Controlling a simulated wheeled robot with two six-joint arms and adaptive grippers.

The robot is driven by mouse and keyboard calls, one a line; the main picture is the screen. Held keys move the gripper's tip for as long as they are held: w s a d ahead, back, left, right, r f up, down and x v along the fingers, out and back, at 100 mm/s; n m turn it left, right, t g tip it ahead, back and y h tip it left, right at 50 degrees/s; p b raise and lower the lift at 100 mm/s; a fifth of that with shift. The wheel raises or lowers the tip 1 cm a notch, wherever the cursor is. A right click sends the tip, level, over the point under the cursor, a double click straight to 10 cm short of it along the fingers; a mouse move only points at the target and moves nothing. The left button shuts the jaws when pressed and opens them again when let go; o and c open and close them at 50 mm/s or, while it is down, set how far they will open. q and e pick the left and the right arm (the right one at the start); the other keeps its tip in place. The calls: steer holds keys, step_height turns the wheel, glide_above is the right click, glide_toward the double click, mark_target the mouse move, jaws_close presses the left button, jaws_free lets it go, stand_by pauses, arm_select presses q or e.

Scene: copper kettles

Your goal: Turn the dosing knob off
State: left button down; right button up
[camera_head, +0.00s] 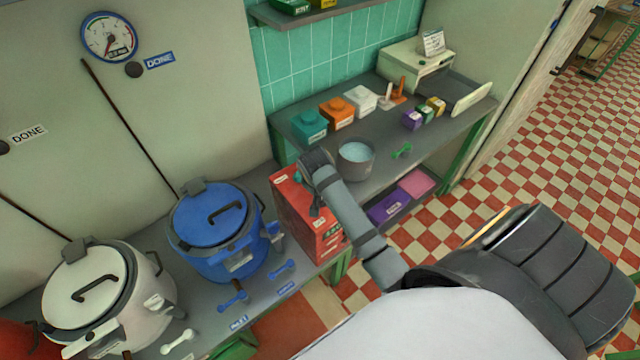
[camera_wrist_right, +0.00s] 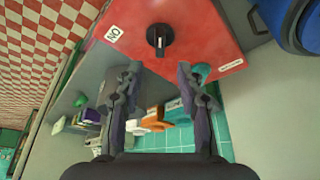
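The red box (camera_head: 312,222) stands at the right end of the kettle counter. Its red face fills the top of the right wrist view (camera_wrist_right: 190,20) and carries a black dosing knob (camera_wrist_right: 159,40). A white label (camera_wrist_right: 113,34) beside the knob appears to read "ON" turned over. A second label (camera_wrist_right: 231,66) on the other side is too small to read. My right gripper (camera_wrist_right: 158,74) is open and empty, with its fingers apart just short of the knob. In the head view my right gripper (camera_head: 316,178) is over the box and hides the knob. My left gripper is not in view.
A blue kettle (camera_head: 212,225) and a white kettle (camera_head: 105,290) stand left of the box. A grey pot (camera_head: 356,160) stands close on its right, with teal (camera_head: 309,127), orange (camera_head: 336,113) and white (camera_head: 361,100) containers behind. Checkered floor (camera_head: 520,165) is open at the right.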

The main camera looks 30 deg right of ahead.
steer(key=v, duration=0.4)
steer(key=shift+s, duration=0.1)
stand_by(0.3)
steer(key=s+a+f+n+y, duration=0.15)
steer(key=s+n, duration=0.25)
steer(key=s, duration=0.4)
steer(key=s+a+n+y, duration=0.1)
steer(key=s+a+n, duration=0.2)
steer(key=s+n, duration=0.35)
steer(key=s+d+f+m+g+b, duration=0.1)
steer(key=s+f+b, duration=0.2)
steer(key=f, duration=1.4)
steer(key=s+d+f+m+b, duration=0.1)
steer(key=s+d+f+b, duration=0.15)
steer(key=f, duration=1.45)
steer(key=s+f+g+b, duration=0.1)
steer(key=s+f+b, duration=0.3)
steer(key=s+f, duration=1.3)
steer(key=shift+s+d+f, duration=0.15)
steer(key=shift+d+f, duration=0.05)
steer(key=shift+f, duration=0.7)
